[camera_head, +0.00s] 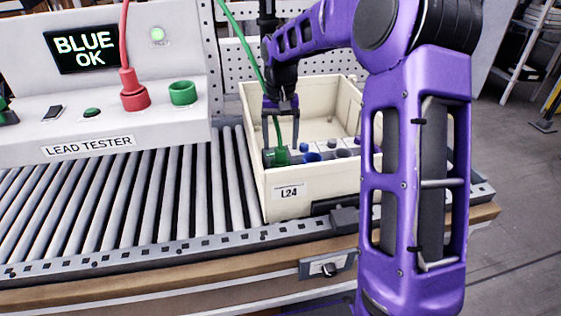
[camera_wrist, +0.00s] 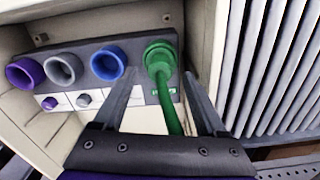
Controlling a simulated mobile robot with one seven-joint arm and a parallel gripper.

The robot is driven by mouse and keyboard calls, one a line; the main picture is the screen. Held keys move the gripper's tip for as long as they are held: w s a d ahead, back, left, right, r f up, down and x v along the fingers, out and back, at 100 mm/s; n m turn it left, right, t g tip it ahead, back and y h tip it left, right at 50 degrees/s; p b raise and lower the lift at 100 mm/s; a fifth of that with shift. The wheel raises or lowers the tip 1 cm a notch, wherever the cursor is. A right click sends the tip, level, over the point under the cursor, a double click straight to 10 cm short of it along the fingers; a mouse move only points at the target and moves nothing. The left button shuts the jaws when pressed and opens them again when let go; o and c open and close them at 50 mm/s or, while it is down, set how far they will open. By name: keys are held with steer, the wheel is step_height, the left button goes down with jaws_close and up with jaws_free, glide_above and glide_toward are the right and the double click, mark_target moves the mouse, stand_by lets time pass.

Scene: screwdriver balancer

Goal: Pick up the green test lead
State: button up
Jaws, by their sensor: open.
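The green test lead's plug (camera_head: 281,157) sits in the leftmost place of a socket block inside the cream crate (camera_head: 285,202) labelled L24. Its cable (camera_head: 243,42) runs up past my arm. In the wrist view the green plug (camera_wrist: 160,60) stands in a grey panel, and its cable passes down between my fingers. My gripper (camera_head: 281,142) is open, pointing down, with one finger on each side of the lead. In the wrist view my gripper (camera_wrist: 160,76) straddles the lead just short of the plug head. I cannot tell whether a finger touches it.
Blue (camera_wrist: 108,63), grey (camera_wrist: 62,69) and purple (camera_wrist: 25,72) sockets sit beside the green plug. The crate walls are close. A lead tester (camera_head: 95,130) reads "BLUE OK", with a red plug (camera_head: 133,92) and an open green socket (camera_head: 182,93). Bare rollers (camera_head: 130,195) lie left.

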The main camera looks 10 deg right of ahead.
mark_target(280, 160)
step_height(280, 160, down, 3)
steer(key=shift+r, duration=0.1)
steer(key=shift+c, duration=0.2)
jaws_close()
